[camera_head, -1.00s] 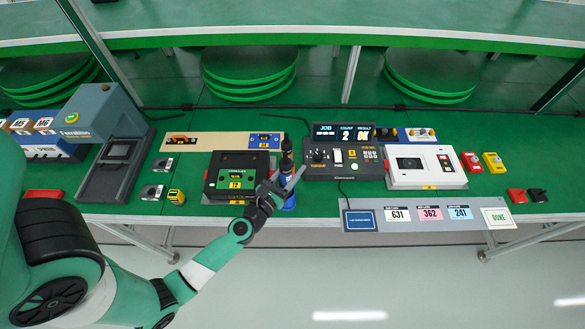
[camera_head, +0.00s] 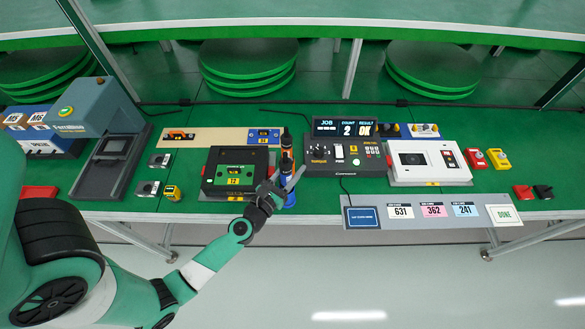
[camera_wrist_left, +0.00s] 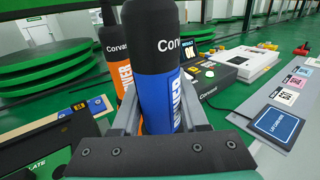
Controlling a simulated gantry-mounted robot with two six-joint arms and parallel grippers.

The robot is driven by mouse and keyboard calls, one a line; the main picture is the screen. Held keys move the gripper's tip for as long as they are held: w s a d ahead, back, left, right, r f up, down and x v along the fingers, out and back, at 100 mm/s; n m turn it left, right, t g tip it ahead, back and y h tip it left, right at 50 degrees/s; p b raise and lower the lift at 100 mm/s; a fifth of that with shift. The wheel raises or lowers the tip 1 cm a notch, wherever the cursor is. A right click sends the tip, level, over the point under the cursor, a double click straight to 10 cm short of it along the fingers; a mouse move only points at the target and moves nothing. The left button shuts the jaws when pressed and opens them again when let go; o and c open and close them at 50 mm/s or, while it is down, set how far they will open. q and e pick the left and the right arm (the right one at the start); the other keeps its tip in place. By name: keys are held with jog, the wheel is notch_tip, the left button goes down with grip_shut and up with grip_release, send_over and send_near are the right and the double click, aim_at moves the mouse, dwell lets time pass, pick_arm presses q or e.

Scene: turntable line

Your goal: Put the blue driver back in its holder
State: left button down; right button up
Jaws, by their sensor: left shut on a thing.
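The blue driver (camera_head: 289,190) has a black top and a blue body. My left gripper (camera_head: 283,182) is shut on it and holds it roughly upright at the front edge of the green table. In the left wrist view the blue driver (camera_wrist_left: 158,75) fills the middle between the fingers, its lower end hidden. An orange driver (camera_wrist_left: 116,62) with a black top stands just behind it and to the left. In the head view the orange driver (camera_head: 286,155) is partly covered by the blue one. I cannot make out the blue driver's holder clearly. My right gripper is not in view.
A black unit with a green plate (camera_head: 231,177) is just left of the blue driver. The torque controller (camera_head: 338,158) is to its right, with a white device (camera_head: 425,163) beyond. A wooden board (camera_head: 205,138) lies behind. The label strip (camera_head: 408,213) is at front right.

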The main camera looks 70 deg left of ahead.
pick_arm(q)
jog(key=shift+f+b, duration=0.75)
jog(key=shift+f, duration=0.05)
jog(key=shift+c, duration=2.4)
grip_release()
jog(key=shift+r, duration=0.1)
jog(key=shift+o, duration=0.6)
jog(key=b+v, duration=0.1)
jog(key=v, duration=0.4)
jog(key=b+v, duration=0.1)
jog(key=v, duration=0.4)
jog(key=shift+s+d+f, duration=0.25)
jog(key=shift+s+d+r, duration=0.2)
jog(key=shift+s, duration=0.25)
